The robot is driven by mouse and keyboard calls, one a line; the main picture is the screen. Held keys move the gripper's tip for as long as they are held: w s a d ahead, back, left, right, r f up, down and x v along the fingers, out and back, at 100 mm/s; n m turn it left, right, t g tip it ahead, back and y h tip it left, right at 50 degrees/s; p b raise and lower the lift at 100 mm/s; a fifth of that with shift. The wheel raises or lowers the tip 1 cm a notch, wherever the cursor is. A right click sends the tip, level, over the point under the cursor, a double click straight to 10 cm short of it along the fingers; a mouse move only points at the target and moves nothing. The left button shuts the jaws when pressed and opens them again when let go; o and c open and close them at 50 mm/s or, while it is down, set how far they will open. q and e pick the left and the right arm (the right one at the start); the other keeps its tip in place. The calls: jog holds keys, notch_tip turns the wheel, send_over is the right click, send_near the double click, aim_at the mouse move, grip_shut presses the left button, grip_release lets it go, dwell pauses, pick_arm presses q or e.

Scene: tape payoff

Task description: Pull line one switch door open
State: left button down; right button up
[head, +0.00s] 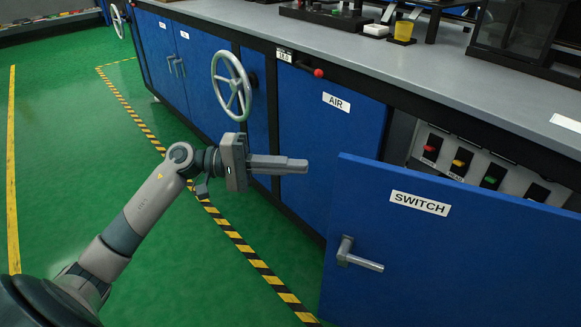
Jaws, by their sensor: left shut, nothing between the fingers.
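The blue switch door (450,262) with a white "SWITCH" label (419,203) stands swung open from the cabinet at the lower right. Its metal lever handle (358,256) is on the left part of its face. Behind the door's top edge, a grey switch panel (475,165) shows red, yellow and green switches in the opening; its lower part is hidden by the door. My left gripper (306,165) is shut and empty, left of and above the door handle, apart from it, in front of the air door. My right gripper is not in view.
The blue air door (325,150) beside the opening is closed. A grey handwheel (232,85) sticks out from the cabinet front. Green floor (75,170) is clear at left.

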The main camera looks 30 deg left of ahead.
pick_arm(q)
jog(key=d, duration=0.7)
jog(key=shift+s+d, duration=0.35)
jog(key=shift+s, duration=0.1)
dwell(0.4)
